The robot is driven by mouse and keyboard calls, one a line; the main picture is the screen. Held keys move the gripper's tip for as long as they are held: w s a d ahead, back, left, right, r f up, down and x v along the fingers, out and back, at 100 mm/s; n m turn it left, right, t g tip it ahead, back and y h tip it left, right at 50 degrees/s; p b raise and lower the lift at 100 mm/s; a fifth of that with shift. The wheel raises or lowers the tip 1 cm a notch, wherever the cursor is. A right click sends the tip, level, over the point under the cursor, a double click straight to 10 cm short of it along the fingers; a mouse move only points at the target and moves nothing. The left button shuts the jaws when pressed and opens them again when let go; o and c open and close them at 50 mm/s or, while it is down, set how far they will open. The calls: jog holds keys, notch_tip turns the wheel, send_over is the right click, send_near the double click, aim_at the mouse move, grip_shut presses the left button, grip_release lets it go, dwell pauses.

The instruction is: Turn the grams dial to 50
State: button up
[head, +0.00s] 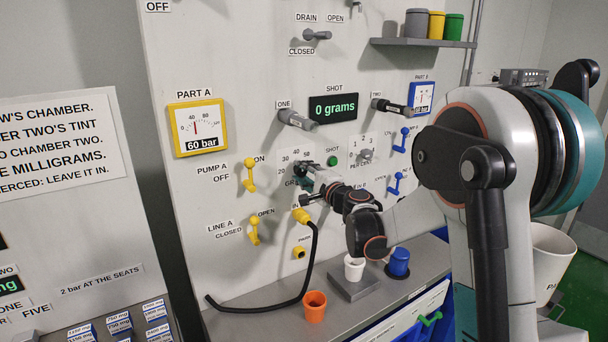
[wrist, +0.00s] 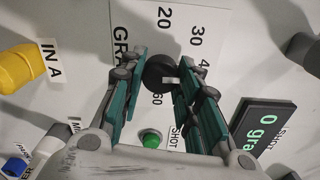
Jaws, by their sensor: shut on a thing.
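I cannot tell exactly which number the mark points at.
The shot display (head: 333,108) reads 0 grams. A green shot button (head: 332,161) is right of the dial. A yellow plug (head: 301,215) with a black hose sits just below my gripper. A white cup (head: 354,268) and an orange cup (head: 314,306) stand below.

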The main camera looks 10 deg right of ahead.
jog(key=m, duration=0.4)
jog(key=shift+m, duration=0.3)
jog(key=shift+f+m, duration=0.1)
jog(key=shift+m, duration=2.2)
jog(key=o, duration=1.1)
jog(key=shift+d, duration=0.15)
jog(key=shift+s, duration=0.1)
